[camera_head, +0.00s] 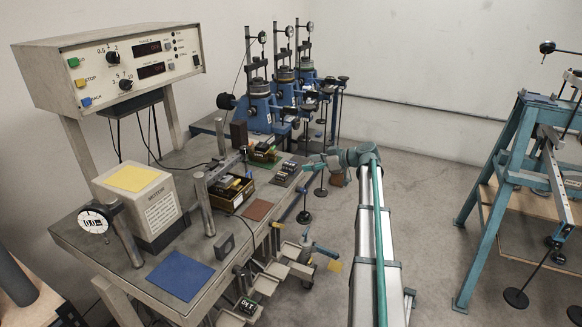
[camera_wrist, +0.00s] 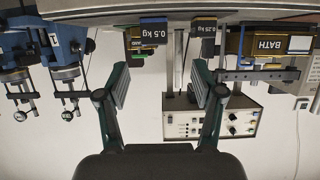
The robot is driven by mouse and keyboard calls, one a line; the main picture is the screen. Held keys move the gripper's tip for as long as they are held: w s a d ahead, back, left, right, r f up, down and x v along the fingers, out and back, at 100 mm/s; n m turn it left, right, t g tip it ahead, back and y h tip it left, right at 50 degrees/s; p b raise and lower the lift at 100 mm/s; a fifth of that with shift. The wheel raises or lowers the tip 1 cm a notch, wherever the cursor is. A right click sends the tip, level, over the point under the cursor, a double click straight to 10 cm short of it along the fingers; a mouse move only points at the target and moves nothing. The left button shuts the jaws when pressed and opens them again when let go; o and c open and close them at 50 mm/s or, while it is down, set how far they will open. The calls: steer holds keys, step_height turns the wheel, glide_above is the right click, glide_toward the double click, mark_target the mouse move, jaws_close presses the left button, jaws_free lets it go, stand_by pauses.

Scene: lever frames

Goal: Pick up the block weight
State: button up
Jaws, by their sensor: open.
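A dark block weight marked 0.5 kg (camera_wrist: 153,33) shows at the top of the wrist view, ahead of and between my fingers. A second dark block marked 0.25 kg (camera_wrist: 203,40) is just right of it, near the right finger. My gripper (camera_wrist: 158,88) is open, its two green fingers wide apart with nothing between them. In the head view my gripper (camera_head: 318,164) reaches left towards the right edge of the bench (camera_head: 205,250). Which small dark items there are the weights is too small to tell.
A wooden tray (camera_head: 232,208) of dark items, a motor box (camera_head: 140,207) and a blue mat (camera_head: 180,275) are on the bench. Blue presses (camera_head: 262,107) stand behind. Lever arms with hanging weights (camera_head: 306,216) are near my arm.

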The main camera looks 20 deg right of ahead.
mark_target(296, 166)
steer(key=p+x, duration=0.1)
steer(key=x, duration=0.3)
steer(key=shift+w+f, duration=0.15)
steer(key=shift+w, duration=0.15)
steer(key=p+x, duration=0.1)
steer(key=x, duration=0.1)
steer(key=p+x, duration=0.2)
steer(key=x, duration=0.1)
steer(key=shift+w+f, duration=0.4)
steer(key=shift+f, duration=0.1)
steer(key=shift+r, duration=0.1)
jaws_close()
